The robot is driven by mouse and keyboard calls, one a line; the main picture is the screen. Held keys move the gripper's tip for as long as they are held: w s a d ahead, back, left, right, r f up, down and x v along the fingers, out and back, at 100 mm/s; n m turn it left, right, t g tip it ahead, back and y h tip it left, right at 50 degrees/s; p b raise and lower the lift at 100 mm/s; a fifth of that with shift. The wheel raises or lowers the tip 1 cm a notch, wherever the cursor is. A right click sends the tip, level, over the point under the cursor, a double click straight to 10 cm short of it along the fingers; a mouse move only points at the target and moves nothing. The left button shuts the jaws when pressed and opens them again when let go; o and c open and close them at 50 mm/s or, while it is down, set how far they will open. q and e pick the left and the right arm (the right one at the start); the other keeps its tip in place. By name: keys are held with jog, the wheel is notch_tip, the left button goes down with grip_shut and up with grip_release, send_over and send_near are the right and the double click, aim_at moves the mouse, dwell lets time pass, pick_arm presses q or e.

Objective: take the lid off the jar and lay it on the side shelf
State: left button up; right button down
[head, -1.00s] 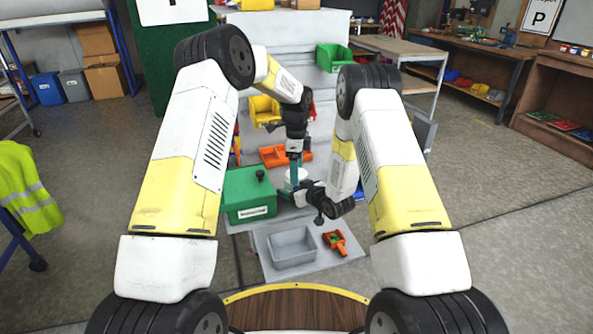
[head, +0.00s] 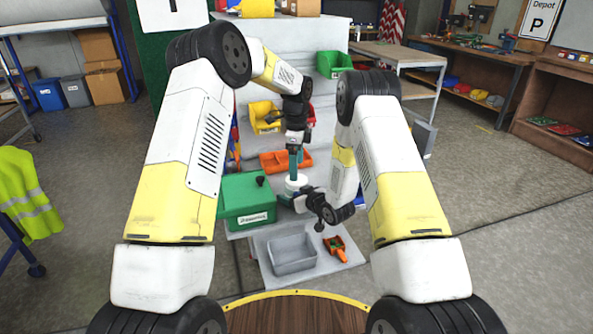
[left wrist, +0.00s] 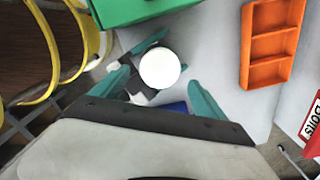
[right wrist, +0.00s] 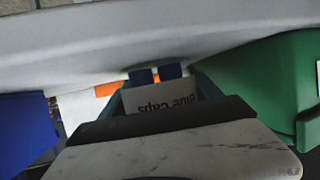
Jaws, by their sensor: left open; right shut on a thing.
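The white jar (head: 296,188) stands on the stepped grey unit, beside the green box. Its round white lid (left wrist: 159,68) shows from above in the left wrist view, between the fingertips. My left gripper (head: 295,163) points down over the jar, open, with its teal fingers apart; in the left wrist view (left wrist: 162,86) neither finger clearly touches the lid. My right gripper (head: 292,200) comes in low from the right and is shut on the jar. In the right wrist view the jar's label (right wrist: 160,98) reads "Blue Caps" upside down between the fingers. The jar's far side is hidden.
A green box (head: 246,203) with a dark knob stands close left of the jar. An orange divided tray (head: 285,161) lies behind it. Bare surface is narrow there.

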aim_at(297, 192)
pick_arm(q)
jog(key=shift+s+d+r+m, duration=0.15)
jog(key=shift+r+m, duration=0.4)
jog(key=shift+m, duration=0.35)
jog(key=shift+r+m, duration=0.7)
jog(key=shift+r, duration=0.25)
jog(key=shift+f, duration=3.8)
jog(key=shift+c, duration=0.2)
jog(key=c, duration=1.4)
jog(key=n, duration=0.3)
jog(key=shift+c, duration=0.2)
